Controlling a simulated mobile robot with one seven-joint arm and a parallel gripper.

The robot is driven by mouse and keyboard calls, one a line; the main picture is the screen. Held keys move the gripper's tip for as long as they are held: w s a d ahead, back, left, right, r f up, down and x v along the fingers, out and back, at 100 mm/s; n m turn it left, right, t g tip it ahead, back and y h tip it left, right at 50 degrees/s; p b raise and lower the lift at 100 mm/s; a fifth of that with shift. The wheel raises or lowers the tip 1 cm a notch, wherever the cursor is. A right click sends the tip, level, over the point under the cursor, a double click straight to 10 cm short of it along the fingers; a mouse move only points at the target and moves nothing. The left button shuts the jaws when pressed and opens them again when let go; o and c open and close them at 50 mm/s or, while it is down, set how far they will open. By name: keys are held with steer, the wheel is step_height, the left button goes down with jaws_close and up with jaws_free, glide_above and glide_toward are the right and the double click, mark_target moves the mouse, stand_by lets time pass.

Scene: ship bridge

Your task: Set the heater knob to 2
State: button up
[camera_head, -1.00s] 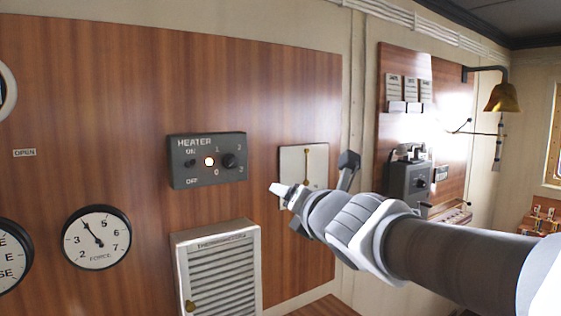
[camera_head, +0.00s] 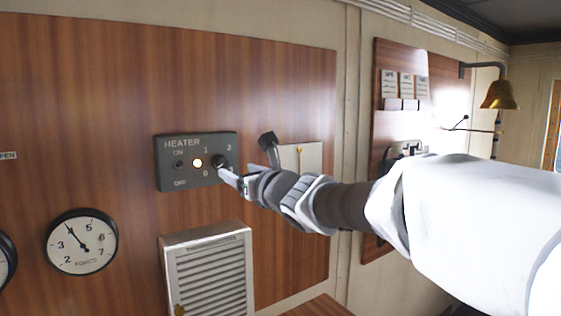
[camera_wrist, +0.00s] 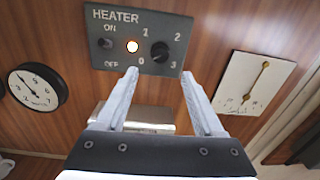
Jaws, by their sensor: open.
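The heater panel (camera_head: 170,184) is a dark grey box on the wood wall, also in the wrist view (camera_wrist: 92,70). Its round black knob (camera_wrist: 159,51) sits among the numbers 1, 2, 3 and 0; I cannot tell clearly which number it points at. In the head view the knob (camera_head: 219,161) is partly behind my gripper, and the 3 is hidden. My gripper (camera_wrist: 158,74) is open and empty. Its fingertips are just below the knob in the wrist view, one to each side. In the head view my gripper (camera_head: 229,178) reaches the panel's lower right; contact cannot be told.
A lit white lamp (camera_wrist: 132,46) and a small ON/OFF switch (camera_wrist: 106,43) are left of the knob. A louvred metal cabinet (camera_head: 207,272) juts out below. A gauge (camera_head: 82,242) is lower left, a pale plate with a lever (camera_wrist: 250,85) to the right.

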mark_target(223, 163)
steer(key=p+x, duration=0.2)
steer(key=x, duration=0.7)
steer(key=shift+w+a+f+p, duration=0.1)
steer(key=shift+w+a+p, duration=0.1)
steer(key=shift+w+p, duration=0.1)
steer(key=shift+c, duration=0.3)
jaws_close()
